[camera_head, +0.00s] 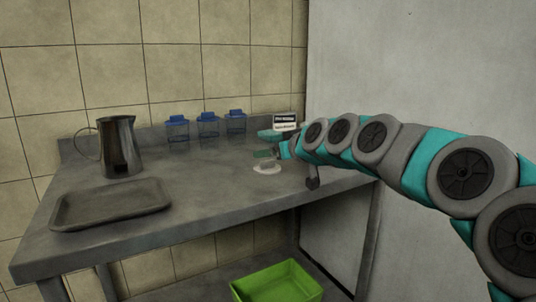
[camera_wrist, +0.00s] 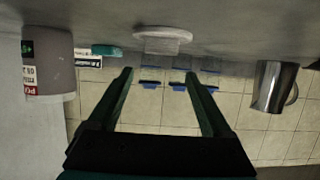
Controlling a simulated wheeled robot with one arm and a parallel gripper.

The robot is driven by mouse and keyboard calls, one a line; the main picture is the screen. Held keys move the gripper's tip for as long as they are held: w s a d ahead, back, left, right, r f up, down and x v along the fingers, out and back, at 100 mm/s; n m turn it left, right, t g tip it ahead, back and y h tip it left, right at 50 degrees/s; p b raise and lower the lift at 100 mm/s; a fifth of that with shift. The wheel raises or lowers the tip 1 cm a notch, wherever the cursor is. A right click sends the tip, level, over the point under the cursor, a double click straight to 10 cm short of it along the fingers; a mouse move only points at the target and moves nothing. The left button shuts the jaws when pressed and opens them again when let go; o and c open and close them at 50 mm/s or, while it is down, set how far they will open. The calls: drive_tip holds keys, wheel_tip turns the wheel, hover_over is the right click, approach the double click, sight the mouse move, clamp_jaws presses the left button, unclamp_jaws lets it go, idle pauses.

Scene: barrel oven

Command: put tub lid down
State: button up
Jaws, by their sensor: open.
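A round white lid (camera_head: 267,168) lies flat on the metal table in front of my gripper's end; it also shows in the wrist view (camera_wrist: 162,35), near the top middle. My gripper (camera_head: 268,145) is open just above the table. In the wrist view its two dark green fingers (camera_wrist: 155,75) stand wide apart with nothing between them, and the lid is beyond their tips, apart from them. A grey tub (camera_wrist: 50,65) with a red-and-white label shows at the left of the wrist view, which is upside down. The tub is not visible in the head view; its top is unclear.
Several things stand on the table (camera_head: 200,215): a metal pitcher (camera_head: 120,146), a flat tray (camera_head: 110,205), three blue-lidded clear containers (camera_head: 207,125) and a small sign (camera_head: 285,121). A teal object (camera_wrist: 106,50) lies near the sign. A green crate (camera_head: 277,283) is below. The table's front middle is clear.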

drive_tip(key=b+v, duration=0.1)
drive_tip(key=v, duration=0.7)
drive_tip(key=shift+s+d+r, duration=0.15)
drive_tip(key=shift+s+d, duration=0.05)
drive_tip(key=shift+s, duration=0.1)
